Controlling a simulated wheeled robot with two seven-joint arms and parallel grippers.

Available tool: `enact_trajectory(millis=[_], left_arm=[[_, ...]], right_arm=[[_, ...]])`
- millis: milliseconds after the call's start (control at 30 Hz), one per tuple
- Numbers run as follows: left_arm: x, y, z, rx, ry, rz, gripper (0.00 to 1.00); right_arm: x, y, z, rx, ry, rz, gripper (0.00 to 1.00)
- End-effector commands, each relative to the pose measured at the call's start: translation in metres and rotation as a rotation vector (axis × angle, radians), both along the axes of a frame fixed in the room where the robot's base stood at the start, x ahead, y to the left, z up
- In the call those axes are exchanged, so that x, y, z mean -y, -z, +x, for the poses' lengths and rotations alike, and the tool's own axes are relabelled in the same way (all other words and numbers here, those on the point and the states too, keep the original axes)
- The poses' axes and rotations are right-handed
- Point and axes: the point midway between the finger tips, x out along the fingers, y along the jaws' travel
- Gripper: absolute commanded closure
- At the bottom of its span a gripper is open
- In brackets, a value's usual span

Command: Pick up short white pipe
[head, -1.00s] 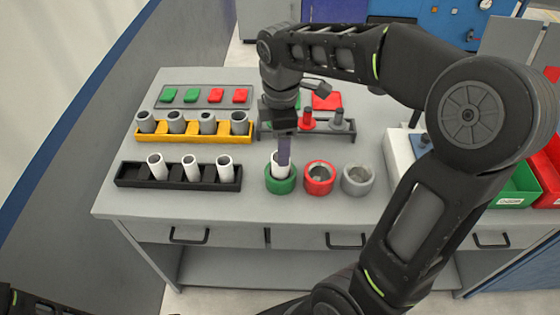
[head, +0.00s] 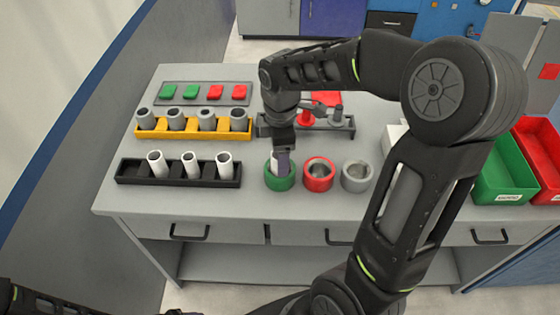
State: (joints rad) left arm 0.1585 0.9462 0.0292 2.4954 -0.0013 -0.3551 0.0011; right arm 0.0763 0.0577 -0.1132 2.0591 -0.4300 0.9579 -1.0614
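Three short white pipes (head: 157,162), (head: 190,164), (head: 224,165) stand slightly tilted in the black rack (head: 125,175) at the front left of the table. Another white pipe (head: 274,159) shows partly at the green ring (head: 279,182); its lower end is inside the ring. My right gripper (head: 283,162) points down over the green ring, with a finger in front of that pipe and hiding much of it. I cannot tell whether the fingers are closed on it. My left gripper is out of view.
A red ring (head: 319,177) and a grey ring (head: 357,176) stand right of the green one. Behind are a yellow rack (head: 160,132) with grey pipes and a tray of coloured buttons (head: 207,92). Green (head: 507,170) and red (head: 549,160) bins are at right.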

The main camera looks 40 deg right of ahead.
Motion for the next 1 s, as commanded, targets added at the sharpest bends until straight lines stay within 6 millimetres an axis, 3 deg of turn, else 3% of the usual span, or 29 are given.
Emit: enact_trajectory(millis=[200,733,1000], left_arm=[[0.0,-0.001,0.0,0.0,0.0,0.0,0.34],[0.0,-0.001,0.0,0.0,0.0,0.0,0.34],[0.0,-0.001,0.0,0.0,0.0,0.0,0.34]], right_arm=[[0.0,0.017,0.001,0.0,-0.001,0.0,0.33],[0.0,0.017,0.001,0.001,-0.001,0.0,0.33],[0.0,0.017,0.001,0.001,-0.001,0.0,0.54]])
